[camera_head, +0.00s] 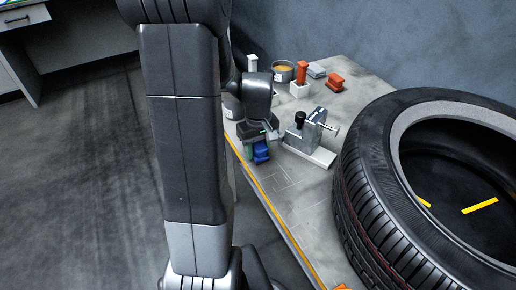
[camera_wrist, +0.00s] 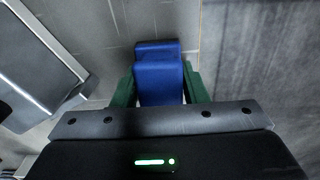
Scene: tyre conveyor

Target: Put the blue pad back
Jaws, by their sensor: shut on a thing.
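The blue pad (camera_wrist: 159,80) is a blue block with a stepped shape. It sits between the two green fingers of my gripper (camera_wrist: 160,92) in the wrist view, and the gripper is shut on it. In the head view the blue pad (camera_head: 261,152) shows below my gripper (camera_head: 262,144), over the grey table near its yellow-striped edge. I cannot tell whether the pad touches the table surface. Part of the pad is hidden by the gripper body.
A grey metal fixture (camera_head: 306,132) with a black knob stands just right of the gripper. A large tyre (camera_head: 375,215) fills the right. The tabletop (camera_head: 290,190) in front is clear.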

